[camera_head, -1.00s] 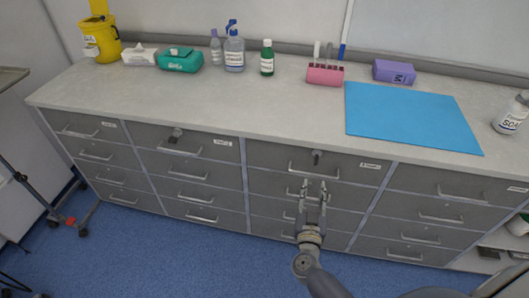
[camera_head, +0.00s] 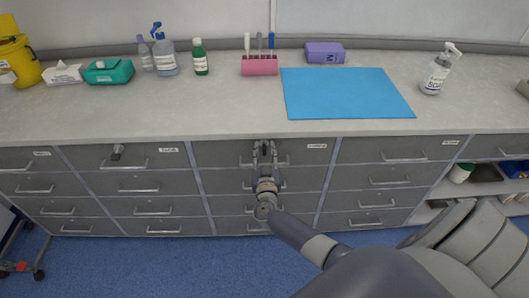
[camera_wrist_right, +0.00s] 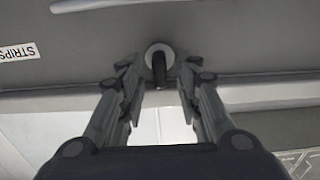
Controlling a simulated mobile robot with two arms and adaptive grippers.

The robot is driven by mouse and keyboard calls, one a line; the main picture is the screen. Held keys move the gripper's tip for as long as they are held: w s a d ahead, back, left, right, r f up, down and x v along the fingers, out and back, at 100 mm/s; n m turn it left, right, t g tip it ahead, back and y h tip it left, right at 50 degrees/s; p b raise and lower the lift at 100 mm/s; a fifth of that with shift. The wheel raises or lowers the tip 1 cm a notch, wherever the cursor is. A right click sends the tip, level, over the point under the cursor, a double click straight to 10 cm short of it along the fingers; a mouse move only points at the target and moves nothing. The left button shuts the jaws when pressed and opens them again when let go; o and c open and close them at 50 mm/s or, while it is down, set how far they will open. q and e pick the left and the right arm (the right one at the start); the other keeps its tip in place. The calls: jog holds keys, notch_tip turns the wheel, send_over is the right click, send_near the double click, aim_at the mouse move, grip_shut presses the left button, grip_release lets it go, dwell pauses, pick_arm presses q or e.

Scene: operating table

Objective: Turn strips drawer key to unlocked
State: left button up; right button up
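The strips drawer is the top drawer (camera_head: 222,154) of the third column, with a white label (camera_head: 317,146) at its right. The wrist view shows the label reading STRIPS (camera_wrist_right: 19,52). My right gripper (camera_head: 264,148) is in front of this drawer's lock and hides the key in the head view. In the wrist view the dark key (camera_wrist_right: 159,68) sits in a round lock between the fingertips of my right gripper (camera_wrist_right: 158,66). The fingers are open, with a gap visible on both sides of the key. My left gripper is out of view.
A second key (camera_head: 117,152) sits in the top drawer of the second column. The counter (camera_head: 230,105) above holds a blue mat (camera_head: 345,93), a pink rack (camera_head: 259,66), bottles and boxes. Drawer handles stick out around my right gripper.

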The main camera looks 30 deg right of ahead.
grip_shut()
jog(key=shift+m, duration=0.3)
jog(key=m, duration=0.2)
jog(key=shift+s+f+m, duration=0.1)
jog(key=shift+m, duration=0.3)
jog(key=m, duration=0.3)
jog(key=m+b, duration=0.1)
jog(key=m, duration=0.5)
jog(key=shift+s+d+f+b, duration=0.1)
jog(key=shift+d+f+b, duration=0.15)
jog(key=shift+d+b, duration=0.1)
jog(key=m+b, duration=0.2)
jog(key=m, duration=0.3)
jog(key=shift+f, duration=0.15)
jog(key=shift+m, duration=0.4)
grip_release()
